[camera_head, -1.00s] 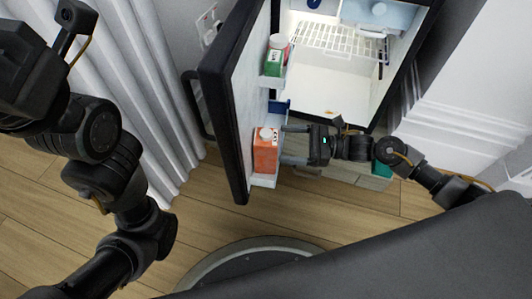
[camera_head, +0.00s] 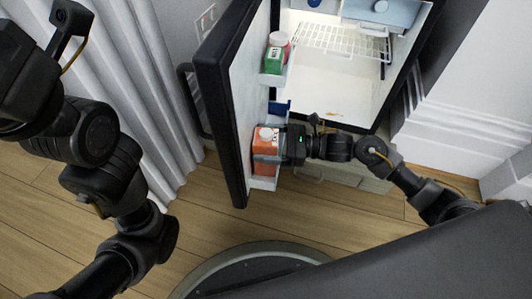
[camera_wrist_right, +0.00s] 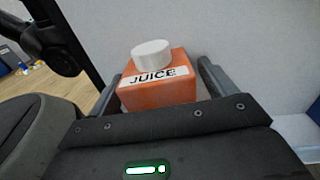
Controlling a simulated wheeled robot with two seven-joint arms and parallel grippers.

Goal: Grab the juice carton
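The orange juice carton (camera_head: 267,140) with a white cap stands in the lower shelf of the open fridge door. My right gripper (camera_head: 266,146) reaches it from the right, with its fingers on either side of the carton. In the right wrist view the carton (camera_wrist_right: 158,90) shows its JUICE label and sits between the two fingers. The fingers are still spread, close to its sides; firm contact cannot be made out. My left arm is at the left of the head view, its fingertips outside the picture.
The fridge interior (camera_head: 330,85) with a wire rack is behind. A pleated white curtain (camera_head: 130,90) hangs at left; wooden floor lies below.

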